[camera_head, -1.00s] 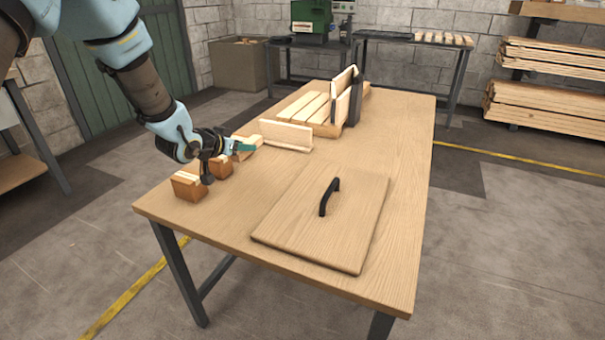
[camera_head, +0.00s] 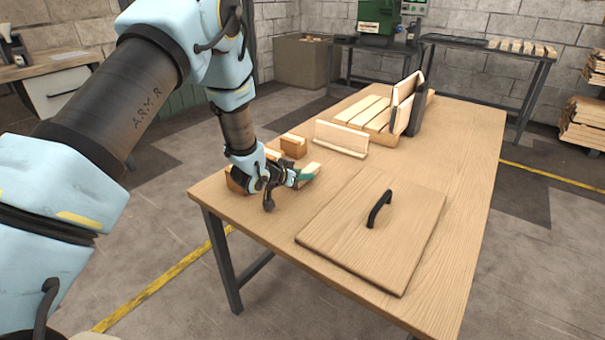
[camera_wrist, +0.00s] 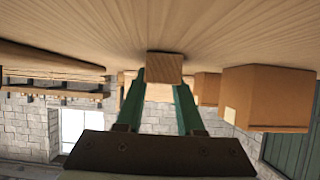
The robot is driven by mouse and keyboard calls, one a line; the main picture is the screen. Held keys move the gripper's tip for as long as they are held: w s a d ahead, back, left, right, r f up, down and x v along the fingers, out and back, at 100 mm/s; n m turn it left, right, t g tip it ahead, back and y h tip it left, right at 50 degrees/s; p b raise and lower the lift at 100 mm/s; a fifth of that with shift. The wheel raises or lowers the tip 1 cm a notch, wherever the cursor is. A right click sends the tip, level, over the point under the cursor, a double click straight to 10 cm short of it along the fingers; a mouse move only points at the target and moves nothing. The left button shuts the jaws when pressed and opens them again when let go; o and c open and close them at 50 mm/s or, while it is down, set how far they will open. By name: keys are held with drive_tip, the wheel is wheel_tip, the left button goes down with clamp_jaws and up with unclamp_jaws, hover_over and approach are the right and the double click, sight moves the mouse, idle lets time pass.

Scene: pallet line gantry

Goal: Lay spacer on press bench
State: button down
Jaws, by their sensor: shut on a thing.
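A pale wooden spacer (camera_head: 311,170) is between the green fingers of my gripper (camera_head: 303,176), low at the left side of the near wooden table (camera_head: 425,180). In the wrist view the spacer's end (camera_wrist: 164,68) shows between the tips of my gripper (camera_wrist: 162,95), which is shut on it. I cannot tell whether the spacer touches the tabletop. A dark bench (camera_head: 345,42) bearing a green machine (camera_head: 379,17) stands against the back wall, far from my gripper; it appears to be the press bench.
Brown blocks (camera_head: 293,146) stand by my gripper, one partly hidden by my arm. An upright board (camera_head: 341,138) and a slatted wooden assembly (camera_head: 378,114) are farther back. A handled board (camera_head: 350,240) lies in front. Another bench (camera_head: 480,44) holds several wood strips.

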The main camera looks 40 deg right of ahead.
drive_tip(key=shift+f, duration=0.1)
drive_tip(key=c, duration=0.5)
unclamp_jaws()
